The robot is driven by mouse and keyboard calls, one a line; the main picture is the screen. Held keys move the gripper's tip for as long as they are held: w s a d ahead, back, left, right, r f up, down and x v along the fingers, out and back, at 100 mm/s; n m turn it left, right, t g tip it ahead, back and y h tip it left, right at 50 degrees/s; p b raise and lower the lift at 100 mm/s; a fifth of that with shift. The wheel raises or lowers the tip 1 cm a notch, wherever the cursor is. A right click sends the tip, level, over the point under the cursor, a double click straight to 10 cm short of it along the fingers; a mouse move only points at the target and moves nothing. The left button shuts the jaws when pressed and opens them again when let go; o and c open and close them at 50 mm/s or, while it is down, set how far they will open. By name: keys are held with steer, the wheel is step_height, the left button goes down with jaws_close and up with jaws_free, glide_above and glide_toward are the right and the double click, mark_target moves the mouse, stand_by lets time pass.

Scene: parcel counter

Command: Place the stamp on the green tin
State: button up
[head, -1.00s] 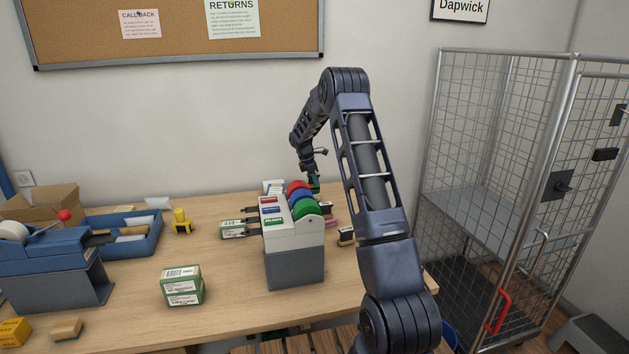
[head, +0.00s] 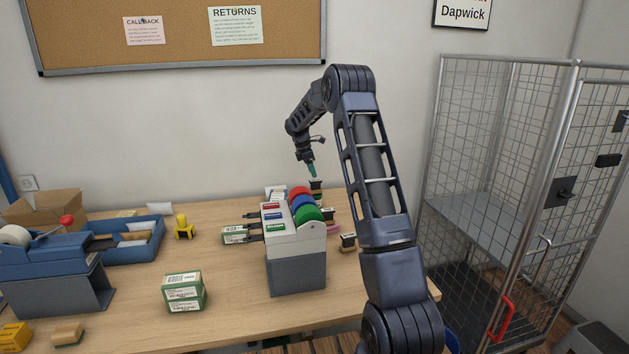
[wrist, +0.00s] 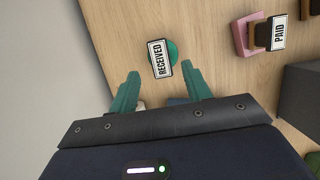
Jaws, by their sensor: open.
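The stamp labelled RECEIVED (wrist: 159,59) shows in the wrist view, over a round green tin (wrist: 174,50) whose edge shows beside the label. It appears to rest on the tin. In the head view the stamp (head: 316,185) is a small dark-topped block behind the coloured reels; the tin is mostly hidden there. My gripper (head: 312,173) hangs just above the stamp. In the wrist view my gripper (wrist: 162,78) has its two green fingers apart with nothing between them, and the stamp is clear beyond the tips.
The grey dispenser (head: 296,265) with red, blue and green reels is in front of my gripper. Green-and-white boxes (head: 184,292) and a blue tray (head: 140,245) are to the left. The wall is close behind.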

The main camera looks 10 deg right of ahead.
steer(key=v, duration=0.3)
steer(key=shift+r, duration=0.1)
steer(key=s+r+m+t+y, duration=0.1)
steer(key=s+r+m, duration=0.2)
steer(key=s+r, duration=0.45)
steer(key=s+r+m, duration=0.3)
steer(key=s+r, duration=0.1)
steer(key=s, duration=0.7)
steer(key=s+r+m+t+y, duration=0.1)
steer(key=s+r+m, duration=0.2)
steer(key=s+r, duration=0.5)
steer(key=s+f+m+t, duration=0.1)
steer(key=s+f+m, duration=0.2)
steer(key=s, duration=1.2)
steer(key=s+f+m+t+y, duration=0.1)
steer(key=s+f+m, duration=0.3)
steer(key=s, duration=1.1)
steer(key=shift+s+d+f+m+t, duration=0.3)
steer(key=shift+d+m, duration=0.1)
steer(key=shift+m, duration=0.6)
